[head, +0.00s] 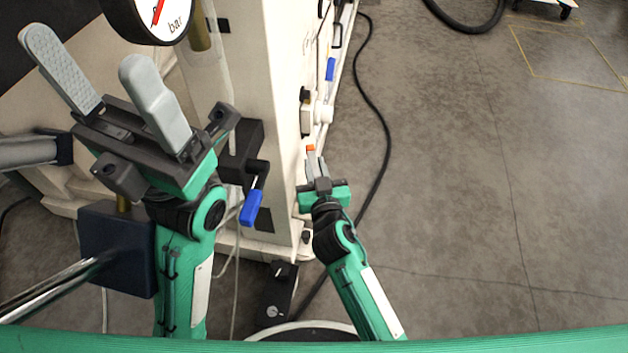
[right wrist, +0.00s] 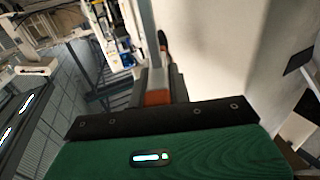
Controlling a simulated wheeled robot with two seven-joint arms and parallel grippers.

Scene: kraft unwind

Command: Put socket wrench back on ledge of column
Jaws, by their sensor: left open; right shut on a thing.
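My right gripper (head: 314,160) is low beside the cream column (head: 268,75), at its right edge. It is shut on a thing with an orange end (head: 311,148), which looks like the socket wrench. In the right wrist view, an orange part (right wrist: 157,97) sits between the fingers, with a grey shaft (right wrist: 148,35) running up from it. Its far end is not clear. The column also shows there as a pale wall (right wrist: 215,50). I cannot make out the ledge for certain. My left gripper (head: 90,58) is open and empty, left of the column.
A pressure gauge (head: 150,14) hangs above my left gripper. A blue-handled valve (head: 252,206) sticks out from the column's front. White and black fittings (head: 318,112) line its right side. A black cable (head: 384,125) runs along the floor.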

